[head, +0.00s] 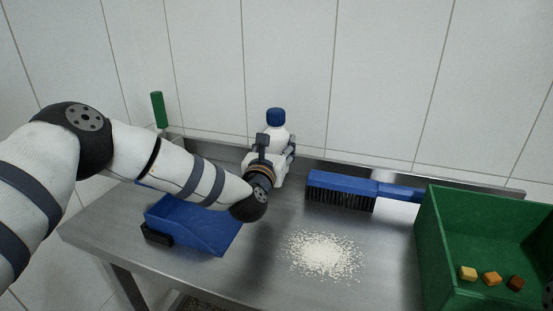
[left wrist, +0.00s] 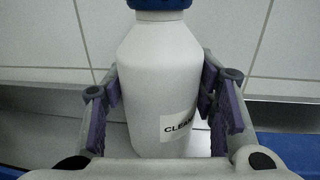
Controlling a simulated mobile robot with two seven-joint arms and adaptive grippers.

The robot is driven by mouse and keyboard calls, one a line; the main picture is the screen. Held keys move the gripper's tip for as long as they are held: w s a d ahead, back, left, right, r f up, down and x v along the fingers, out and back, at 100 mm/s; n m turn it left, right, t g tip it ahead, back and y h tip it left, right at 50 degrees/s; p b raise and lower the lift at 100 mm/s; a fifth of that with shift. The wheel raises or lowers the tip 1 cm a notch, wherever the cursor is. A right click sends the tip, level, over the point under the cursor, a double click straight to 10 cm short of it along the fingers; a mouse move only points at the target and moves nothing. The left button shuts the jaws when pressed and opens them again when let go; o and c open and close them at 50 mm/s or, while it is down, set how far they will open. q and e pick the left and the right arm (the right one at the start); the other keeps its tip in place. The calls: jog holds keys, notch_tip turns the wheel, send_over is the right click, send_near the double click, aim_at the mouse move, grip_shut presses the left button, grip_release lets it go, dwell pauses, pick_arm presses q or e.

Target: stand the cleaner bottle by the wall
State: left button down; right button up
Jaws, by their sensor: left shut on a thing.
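The cleaner bottle (head: 275,134) is white with a blue cap and stands upright at the back of the metal table, close to the tiled wall. My left gripper (head: 271,157) is shut on it, with the fingers around its body. In the left wrist view the bottle (left wrist: 160,85) fills the middle, with a partly visible label. The left gripper's pads (left wrist: 168,115) lie on both sides of it. The bottle's base is hidden in the head view by my gripper, so I cannot tell whether it touches the table. My right gripper does not show.
A blue dustpan (head: 195,224) lies left of the gripper. A blue brush (head: 342,188) lies right of the bottle. White granules (head: 323,254) are spilled in front. A green crate (head: 434,245) with small blocks stands at the right. A green handle (head: 158,109) rises at the back left.

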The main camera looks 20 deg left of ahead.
pick_arm(q)
notch_tip(320, 180, down, 3)
jog(key=shift+r, duration=0.1)
jog(key=shift+f, duration=0.3)
jog(key=c, duration=0.7)
grip_release()
jog(key=shift+r, duration=0.1)
